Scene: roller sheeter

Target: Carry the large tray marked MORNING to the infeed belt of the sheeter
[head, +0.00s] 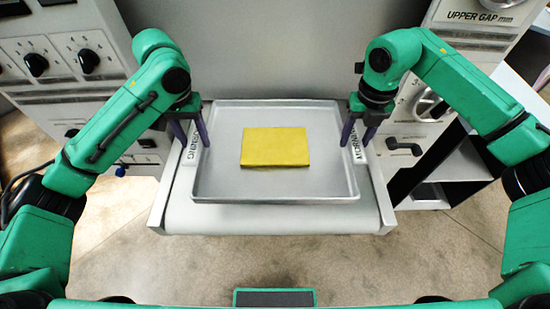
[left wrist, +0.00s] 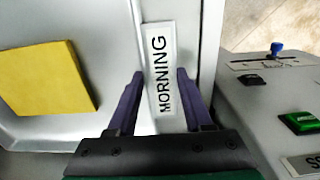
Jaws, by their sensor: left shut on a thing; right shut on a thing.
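The large silver tray (head: 275,190) is level above the pale infeed belt (head: 270,220) of the sheeter. I cannot tell whether it touches the belt. A flat yellow slab (head: 275,147) lies in it, also seen in the left wrist view (left wrist: 45,78). White MORNING labels are at both sides of the tray; the left one shows clearly in the left wrist view (left wrist: 163,75). My left gripper (head: 190,135) is shut on the tray's left side, with its fingers on either side of the label. My right gripper (head: 358,135) is shut on the tray's right side.
The sheeter's body stands behind the tray. A panel with black knobs (head: 36,64) is at left, and one marked UPPER GAP (head: 478,16) at right. The floor (head: 430,255) in front is clear.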

